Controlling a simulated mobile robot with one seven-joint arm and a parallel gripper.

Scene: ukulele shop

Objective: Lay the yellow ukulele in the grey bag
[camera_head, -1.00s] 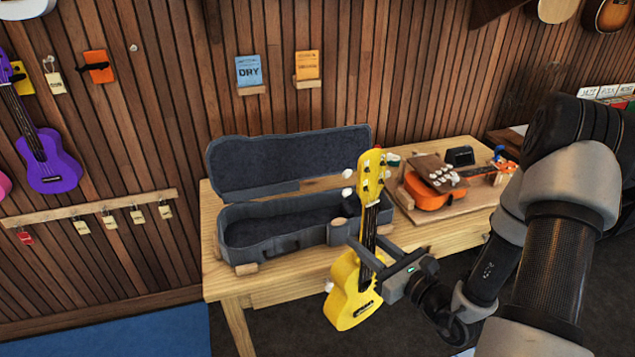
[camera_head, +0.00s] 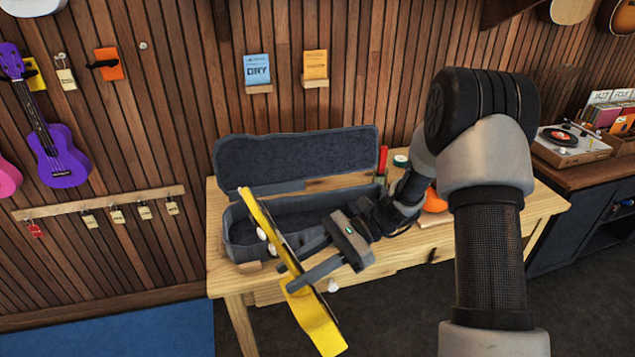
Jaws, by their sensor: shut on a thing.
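The yellow ukulele (camera_head: 316,322) is held in the air in front of the table, seen nearly edge-on. Its head points up and left, and its body hangs down and right past the table's front edge. My gripper (camera_head: 286,262) is shut on its neck. The grey bag (camera_head: 240,247) lies open on the table behind it, with its lid (camera_head: 297,160) raised at the back. The ukulele's upper part covers some of the bag's front and inside. The ukulele is apart from the bag's floor; whether it touches the rim I cannot tell.
A record player (camera_head: 566,139) sits on a dark cabinet.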

